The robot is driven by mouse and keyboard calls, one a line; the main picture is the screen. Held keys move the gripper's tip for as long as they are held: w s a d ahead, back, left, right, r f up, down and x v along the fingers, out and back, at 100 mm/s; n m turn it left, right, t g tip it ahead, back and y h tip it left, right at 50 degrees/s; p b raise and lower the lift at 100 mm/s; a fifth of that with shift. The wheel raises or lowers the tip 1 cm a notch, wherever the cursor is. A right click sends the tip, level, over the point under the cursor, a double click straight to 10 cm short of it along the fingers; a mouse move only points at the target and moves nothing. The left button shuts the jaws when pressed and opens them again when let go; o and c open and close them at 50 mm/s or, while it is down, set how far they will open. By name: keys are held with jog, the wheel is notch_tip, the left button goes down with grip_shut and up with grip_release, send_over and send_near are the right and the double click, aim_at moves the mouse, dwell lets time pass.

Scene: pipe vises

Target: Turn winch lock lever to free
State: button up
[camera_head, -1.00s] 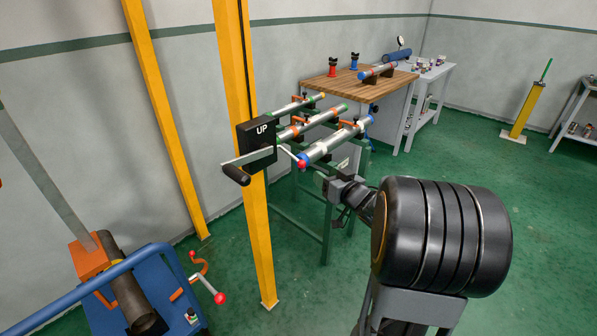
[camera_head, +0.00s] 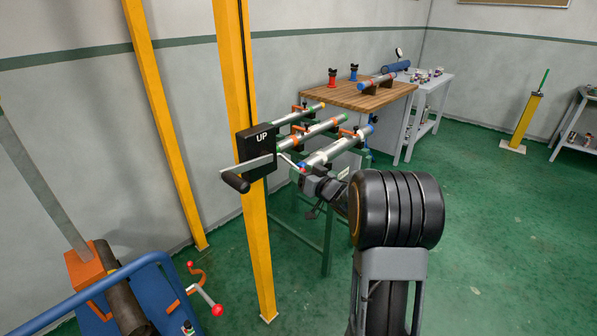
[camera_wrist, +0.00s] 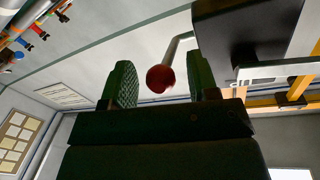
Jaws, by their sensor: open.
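The winch is a black box (camera_head: 256,146) marked UP on a yellow post, with a crank arm and black handle (camera_head: 236,182) on its front. Its lock lever (camera_head: 289,161) is a thin metal rod reaching right from the box to a red ball, which my gripper (camera_head: 304,178) partly covers in the head view. In the wrist view the red ball (camera_wrist: 160,78) sits between the two green-padded fingers of my gripper (camera_wrist: 158,85), which are open with gaps on both sides. The lever rod (camera_wrist: 174,46) runs up from the ball and bends right towards the black box (camera_wrist: 240,40).
A green rack (camera_head: 328,235) holding several pipes (camera_head: 310,133) stands just behind my gripper. A blue-framed machine (camera_head: 150,300) with a red-knobbed lever (camera_head: 217,309) is at lower left. Green floor (camera_head: 490,230) is open to the right.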

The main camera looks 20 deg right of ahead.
jog(key=shift+x, duration=0.95)
grip_shut()
